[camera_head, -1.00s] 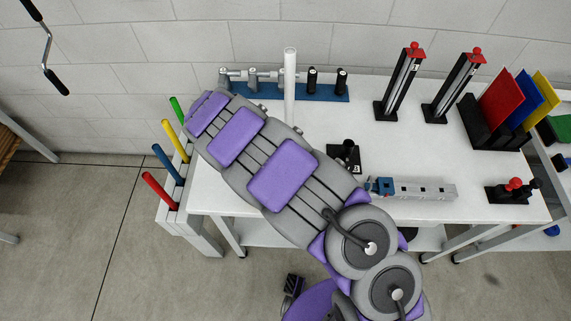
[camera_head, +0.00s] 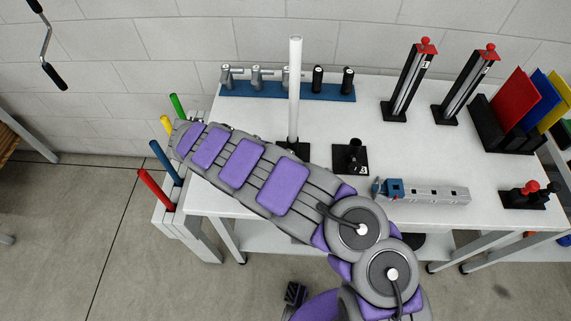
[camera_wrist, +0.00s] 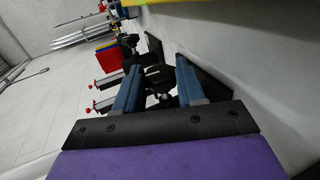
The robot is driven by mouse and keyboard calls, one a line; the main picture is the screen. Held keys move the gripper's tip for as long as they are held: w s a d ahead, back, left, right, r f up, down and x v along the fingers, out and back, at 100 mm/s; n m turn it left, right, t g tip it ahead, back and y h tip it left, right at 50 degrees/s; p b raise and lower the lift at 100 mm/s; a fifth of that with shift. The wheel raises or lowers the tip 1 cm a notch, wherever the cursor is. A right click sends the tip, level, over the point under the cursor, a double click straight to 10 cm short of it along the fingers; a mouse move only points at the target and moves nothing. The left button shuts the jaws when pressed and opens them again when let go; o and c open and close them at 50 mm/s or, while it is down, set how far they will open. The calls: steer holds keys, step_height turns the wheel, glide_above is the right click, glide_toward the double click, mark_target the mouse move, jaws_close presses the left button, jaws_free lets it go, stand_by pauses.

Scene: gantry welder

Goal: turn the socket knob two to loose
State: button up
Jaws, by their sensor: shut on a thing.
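My gripper (camera_wrist: 158,72) shows in the wrist view with its two blue fingers apart, closed around a dark part that looks like a black knob (camera_wrist: 159,84). The contact is dark and hard to make out. In the head view my gripper is hidden behind my arm. A tall white post (camera_head: 295,88) rises from a black base (camera_head: 293,150), partly covered by my arm. To its right, a black knob (camera_head: 354,155) stands free on a black square plate (camera_head: 343,166). I cannot read which one is number two.
At the back, a blue rack (camera_head: 240,89) holds grey fittings and black knobs. Red-topped stands (camera_head: 409,80) and coloured panels (camera_head: 513,105) stand at the right. A grey bar (camera_head: 435,192) lies near the front edge. Coloured handles (camera_head: 155,188) stand at the left.

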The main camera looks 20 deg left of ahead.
steer(key=shift+f, duration=0.15)
steer(key=o, duration=1.1)
steer(key=shift+a, duration=0.25)
steer(key=shift+c, duration=0.2)
steer(key=shift+d, duration=0.1)
steer(key=shift+d, duration=0.15)
